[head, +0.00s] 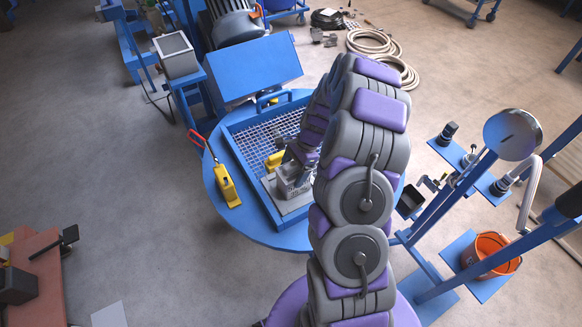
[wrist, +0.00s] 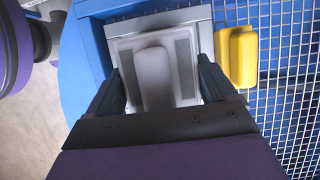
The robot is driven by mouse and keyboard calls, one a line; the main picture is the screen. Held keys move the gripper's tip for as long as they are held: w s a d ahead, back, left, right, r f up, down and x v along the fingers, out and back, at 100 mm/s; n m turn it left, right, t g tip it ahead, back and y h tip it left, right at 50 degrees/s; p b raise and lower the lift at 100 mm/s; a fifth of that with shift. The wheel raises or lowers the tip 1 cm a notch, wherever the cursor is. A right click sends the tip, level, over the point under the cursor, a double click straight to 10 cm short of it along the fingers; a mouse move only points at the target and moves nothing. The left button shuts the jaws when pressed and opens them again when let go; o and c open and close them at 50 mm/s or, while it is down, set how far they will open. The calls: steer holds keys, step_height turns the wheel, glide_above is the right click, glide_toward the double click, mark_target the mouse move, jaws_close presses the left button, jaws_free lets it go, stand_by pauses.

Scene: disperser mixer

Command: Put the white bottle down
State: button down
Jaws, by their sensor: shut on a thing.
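In the wrist view the white bottle (wrist: 153,75) lies between the two dark fingers of my gripper (wrist: 163,84), which is shut on it. Its pale body has a raised middle and a grey strip on each side. A bare metal plate (wrist: 160,20) shows behind and around it; I cannot tell if the bottle touches the plate. In the head view my gripper (head: 292,172) is low over the metal plate (head: 298,209) at the near end of the blue tray, and the bottle is hard to make out there.
A yellow block (wrist: 238,56) stands right beside the plate, by the wire grid (wrist: 285,100). The round blue table (head: 213,178) carries the tray and a yellow device (head: 228,190) with a red handle. A blue stand with an orange bucket (head: 490,254) is at right.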

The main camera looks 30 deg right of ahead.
steer(key=shift+d, duration=0.2)
steer(key=shift+c, duration=1.4)
jaws_free()
steer(key=shift+d, duration=0.1)
steer(key=shift+o, duration=1.4)
steer(key=shift+a+r, duration=0.1)
steer(key=shift+a, duration=0.6)
steer(key=shift+d+r+p, duration=0.25)
steer(key=shift+d+r, duration=0.35)
steer(key=shift+r, duration=0.15)
steer(key=shift+d+r+p, duration=0.2)
steer(key=shift+d+r, duration=0.35)
steer(key=shift+r, duration=0.2)
steer(key=a+p+v, duration=0.1)
steer(key=p+v, duration=0.1)
steer(key=v, duration=0.6)
steer(key=s+a+r+n+g+h, duration=0.1)
steer(key=s+a+r+n, duration=0.6)
steer(key=a+r, duration=0.5)
steer(key=s+a+r+n+h, duration=0.1)
steer(key=s+n, duration=0.4)
steer(key=s, duration=0.7)
steer(key=s+a+r+n+h, duration=0.2)
steer(key=s+a+r+n, duration=0.2)
steer(key=s, duration=0.9)
steer(key=shift+s+a+n+g+h, duration=0.2)
steer(key=shift+a+n+g+h, duration=0.1)
steer(key=shift+a+n, duration=0.4)
